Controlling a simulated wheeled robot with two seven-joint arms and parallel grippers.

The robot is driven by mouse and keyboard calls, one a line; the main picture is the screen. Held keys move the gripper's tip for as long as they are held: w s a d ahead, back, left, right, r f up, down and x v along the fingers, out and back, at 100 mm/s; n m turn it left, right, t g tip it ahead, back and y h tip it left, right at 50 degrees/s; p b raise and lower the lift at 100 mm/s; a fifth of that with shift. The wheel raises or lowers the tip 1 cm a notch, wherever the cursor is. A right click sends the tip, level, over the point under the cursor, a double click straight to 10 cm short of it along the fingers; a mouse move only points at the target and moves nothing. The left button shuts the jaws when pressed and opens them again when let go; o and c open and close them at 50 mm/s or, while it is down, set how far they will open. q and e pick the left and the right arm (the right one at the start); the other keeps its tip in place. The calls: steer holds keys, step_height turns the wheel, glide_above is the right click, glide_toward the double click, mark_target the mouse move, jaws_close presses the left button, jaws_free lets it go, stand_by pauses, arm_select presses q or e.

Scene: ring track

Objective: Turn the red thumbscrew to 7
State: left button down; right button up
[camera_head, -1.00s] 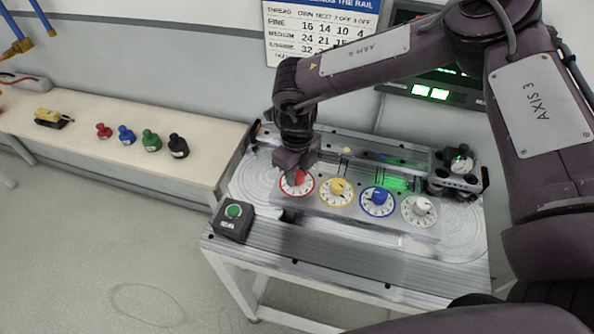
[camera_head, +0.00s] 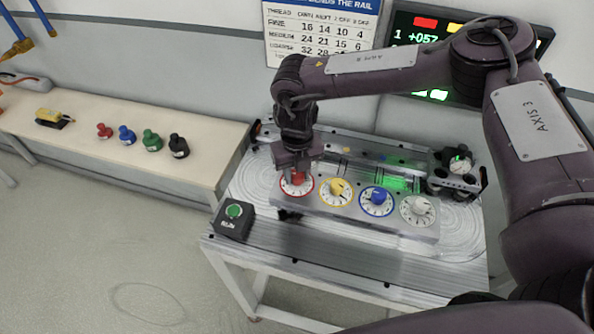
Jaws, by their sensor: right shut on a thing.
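The red thumbscrew (camera_head: 297,179) stands in the middle of a white dial with a red rim (camera_head: 297,191), the leftmost in a row of dials on the metal table. My right gripper (camera_head: 297,171) points down over it, with its fingers shut on the red knob. The gripper partly covers the knob and the far side of the dial. The dial's numbers are too small to read, so I cannot tell the setting. My left gripper is not in view.
Yellow (camera_head: 337,187), blue (camera_head: 377,197) and white (camera_head: 419,206) thumbscrews stand to the right on their dials. A box with a green button (camera_head: 233,211) sits at the front left. A side bench (camera_head: 80,118) holds several coloured knobs. A display (camera_head: 425,38) hangs behind.

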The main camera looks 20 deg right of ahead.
steer(key=shift+w, duration=0.1)
stand_by(0.3)
steer(key=o, duration=1)
steer(key=shift+c, duration=0.2)
step_height(320, 180, up, 8)
steer(key=shift+f+b, duration=0.1)
steer(key=shift+b, duration=0.95)
